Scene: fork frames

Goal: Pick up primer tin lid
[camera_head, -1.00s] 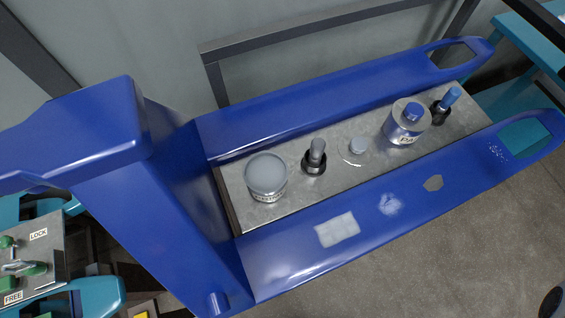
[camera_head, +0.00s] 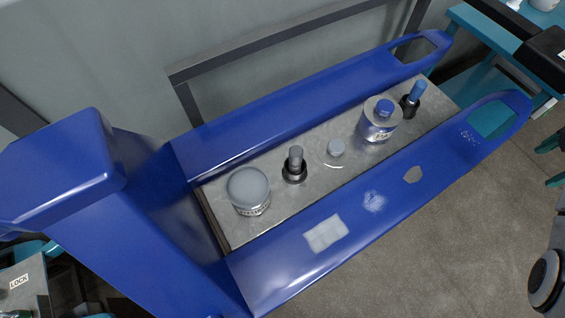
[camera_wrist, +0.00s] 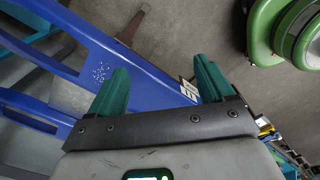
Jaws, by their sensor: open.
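A tin (camera_head: 250,208) with a round flat grey lid (camera_head: 247,184) stands at the left end of the grey metal plate in the head view. Its label is too small to read, so I cannot confirm it is the primer tin. No lid or tin shows in the wrist view.
The plate (camera_head: 222,222) lies between two blue forks (camera_head: 290,270). A black bottle with a grey cap (camera_head: 295,166), a blue-capped can (camera_head: 378,124) and a blue-capped black bottle (camera_head: 411,100) also stand on it. Green round equipment (camera_wrist: 290,30) is at the wrist view's upper right.

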